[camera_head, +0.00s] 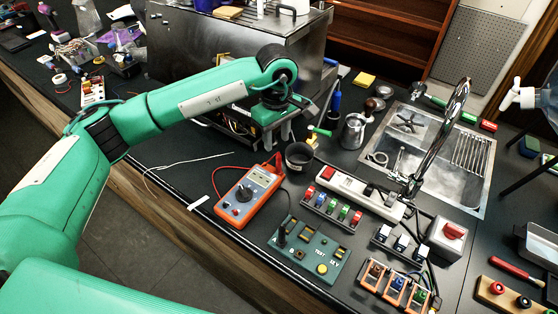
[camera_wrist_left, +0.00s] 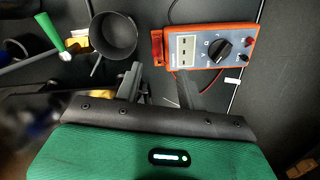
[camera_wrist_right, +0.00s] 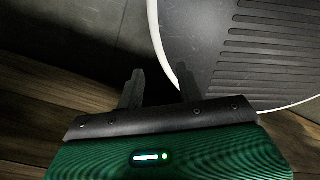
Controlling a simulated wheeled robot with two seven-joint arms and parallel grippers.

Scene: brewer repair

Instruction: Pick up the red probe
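An orange multimeter (camera_head: 248,195) with a dark dial lies on the black counter; it also shows in the left wrist view (camera_wrist_left: 212,47). A small red piece (camera_head: 278,161) stands at its far end, seen in the left wrist view as a red-orange block (camera_wrist_left: 157,47); I cannot tell whether this is the red probe or its holder. A red lead (camera_head: 222,174) curves beside the meter. My left gripper (camera_head: 281,135) is above the counter beyond the meter, its fingers (camera_wrist_left: 160,88) apart and empty. My right gripper (camera_wrist_right: 160,90) is open and empty, outside the head view.
A dark cup (camera_head: 299,156) stands right of the red piece. A metal pitcher (camera_head: 353,132), a power strip (camera_head: 352,192) and a test panel (camera_head: 310,252) are nearby. A steel machine (camera_head: 225,50) stands behind my left arm. Counter left of the meter is mostly clear.

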